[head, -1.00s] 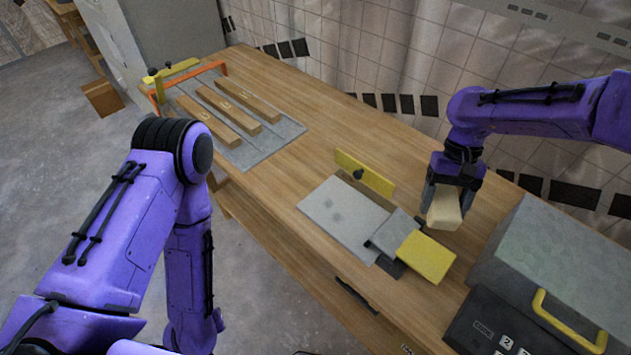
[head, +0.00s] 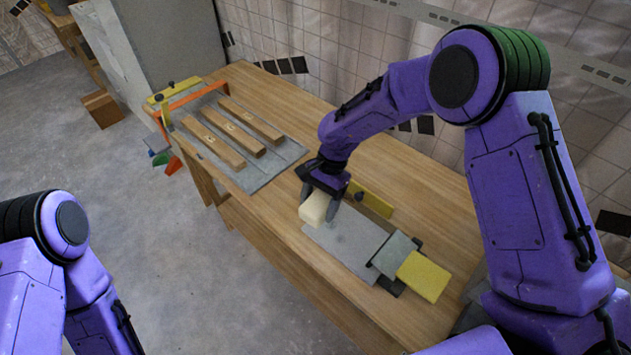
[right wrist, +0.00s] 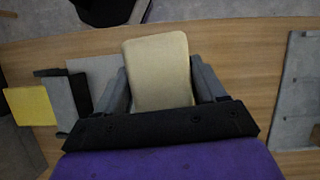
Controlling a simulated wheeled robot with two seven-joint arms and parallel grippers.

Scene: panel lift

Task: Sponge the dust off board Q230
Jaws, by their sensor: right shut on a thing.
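My right gripper (head: 319,202) is shut on a cream sponge block (head: 315,209), which fills the space between the fingers in the right wrist view (right wrist: 158,72). The sponge is at the far-left end of a flat grey panel (head: 345,243); I cannot tell whether it touches it. Three wooden boards lie side by side on a grey mat at the far left: a near one (head: 214,142), a middle one (head: 235,134) and a far one (head: 250,120). Their small labels are too small to read, so I cannot tell which is Q230. My left gripper is out of view.
A grey block (head: 394,252) and a yellow pad (head: 424,275) sit at the panel's right end. A yellow upright strip (head: 372,202) stands behind the panel. An orange frame (head: 190,100) borders the mat (head: 268,165). Bare wooden table (head: 290,95) lies behind the boards.

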